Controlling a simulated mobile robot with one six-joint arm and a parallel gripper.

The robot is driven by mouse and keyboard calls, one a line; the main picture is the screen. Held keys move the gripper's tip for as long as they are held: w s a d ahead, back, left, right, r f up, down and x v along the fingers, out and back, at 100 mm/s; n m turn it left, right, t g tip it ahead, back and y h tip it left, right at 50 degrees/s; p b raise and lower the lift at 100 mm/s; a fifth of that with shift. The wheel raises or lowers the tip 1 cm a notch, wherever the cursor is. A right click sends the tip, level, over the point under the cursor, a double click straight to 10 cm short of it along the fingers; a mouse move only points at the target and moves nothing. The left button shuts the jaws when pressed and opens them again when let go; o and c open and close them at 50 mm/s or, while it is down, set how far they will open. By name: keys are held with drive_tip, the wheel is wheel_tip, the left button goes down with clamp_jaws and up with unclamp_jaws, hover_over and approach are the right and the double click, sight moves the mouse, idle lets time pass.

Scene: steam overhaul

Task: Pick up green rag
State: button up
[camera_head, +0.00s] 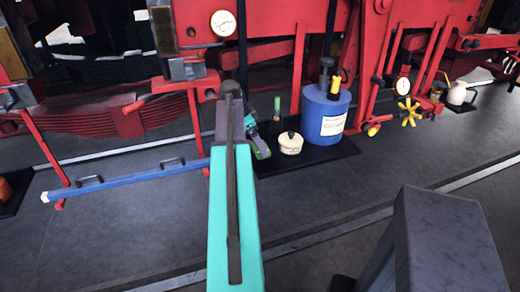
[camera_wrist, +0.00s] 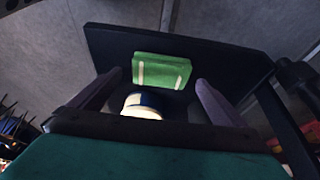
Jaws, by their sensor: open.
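The green rag (camera_wrist: 162,70) shows in the wrist view as a folded green cloth with pale stripes. It lies on a black mat (camera_wrist: 225,62). My gripper (camera_wrist: 159,92) is open, with one dark finger on each side of the picture and the rag beyond and between the fingertips. Nothing is held between the fingers. My arm hides much of that spot.
On the mat (camera_head: 330,160) stand a blue can (camera_head: 325,112), a cream pot (camera_head: 290,143) and a small green-topped bottle (camera_head: 277,108). A round white-and-dark-blue thing (camera_wrist: 142,105) shows low between the fingers. Red machinery (camera_head: 270,60) stands behind. A blue bar (camera_head: 130,178) lies left.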

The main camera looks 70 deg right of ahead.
drive_tip(key=shift+x, duration=0.95)
drive_tip(key=shift+r, duration=0.1)
drive_tip(key=c, duration=1.2)
drive_tip(key=shift+o, duration=0.2)
drive_tip(key=shift+r, duration=0.1)
drive_tip(key=shift+r+b, duration=0.55)
drive_tip(key=shift+r, duration=0.95)
drive_tip(key=s+a+r+b, duration=0.1)
drive_tip(key=s+a, duration=0.3)
drive_tip(key=a, duration=0.3)
drive_tip(key=s+a+b, duration=0.2)
drive_tip(key=s+a, duration=0.1)
drive_tip(key=a, duration=0.4)
drive_tip(key=shift+s+r, duration=0.4)
